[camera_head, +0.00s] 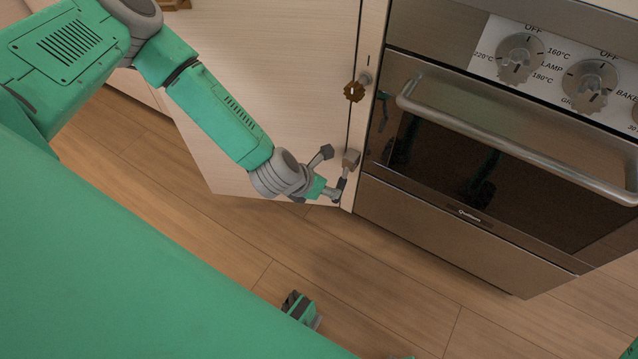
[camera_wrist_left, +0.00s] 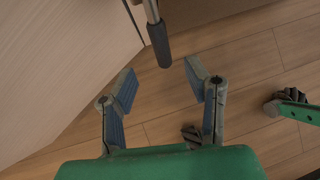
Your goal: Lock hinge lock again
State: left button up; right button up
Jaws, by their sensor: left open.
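A small lever with a metal shaft and dark grip (camera_head: 341,184), which looks like the hinge lock, sits low on the narrow pale panel edge beside the oven. Its grip hangs down. In the left wrist view the dark grip (camera_wrist_left: 160,48) points toward the gap between my fingers. My left gripper (camera_head: 329,174) is open at the lever, with a finger on either side in the head view. In the left wrist view the open fingers (camera_wrist_left: 162,78) have nothing between their tips; the grip ends just beyond them. I cannot tell if they touch it. My right gripper is not in view.
A brown knob (camera_head: 354,91) is mounted higher on the same panel edge. The oven (camera_head: 440,180) with its bar handle (camera_head: 520,137) stands to the right. A pale cabinet panel (camera_head: 270,60) is behind my left arm. The wooden floor (camera_head: 390,290) in front is mostly clear.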

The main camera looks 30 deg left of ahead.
aim_at(336, 202)
pick_arm(q)
jog(key=v, duration=0.4)
jog(key=c, duration=0.6)
jog(key=shift+s+f+m+p, duration=0.1)
jog(key=shift+s+m+p, duration=0.05)
jog(key=shift+m+p, duration=0.25)
grip_shut()
jog(key=s+d+m+t+y+p, duration=0.4)
jog(key=s+d+m+y+p, duration=0.25)
jog(key=m, duration=0.75)
jog(key=shift+m+h, duration=0.3)
jog(key=shift+h, duration=0.55)
jog(key=b+x, duration=0.1)
jog(key=x, duration=0.3)
jog(key=b+x, duration=0.2)
jog(key=x, duration=0.3)
jog(key=a+b+x, duration=0.1)
jog(key=x, duration=0.3)
jog(key=shift+w, duration=0.25)
